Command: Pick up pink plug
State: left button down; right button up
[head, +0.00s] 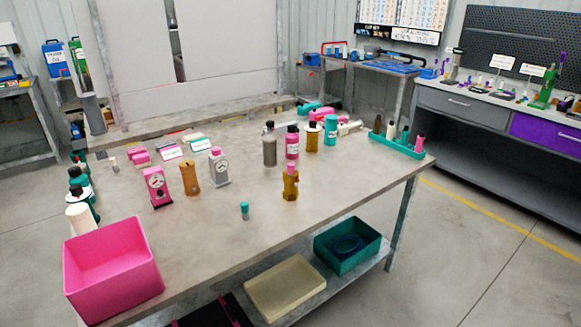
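A small pink cylinder (420,142) that looks like a plug stands upright at the right end of a teal rack (398,148) near the table's right edge. The rack also holds white, teal and dark cylinders. Another small pink piece (290,168) sits on top of a brown-gold body (290,187) near the middle of the table. I cannot tell for certain which of the two is the pink plug. Neither of my grippers is in the head view.
The grey table (330,215) holds a pink bin (112,270) at its front left corner, a teal plug (245,211), gauge-faced pink (157,187) and grey (218,167) bodies, and several bottles. Its front right surface is clear. A teal bin (348,245) stands on the lower shelf.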

aim_at(290, 166)
jog(key=i+l+u, duration=0.1)
jog(key=l, duration=0.25)
jog(key=i+l+u, duration=0.1)
jog(key=i+l, duration=0.2)
jog(key=i+l+u, duration=0.15)
jog(key=l, duration=0.3)
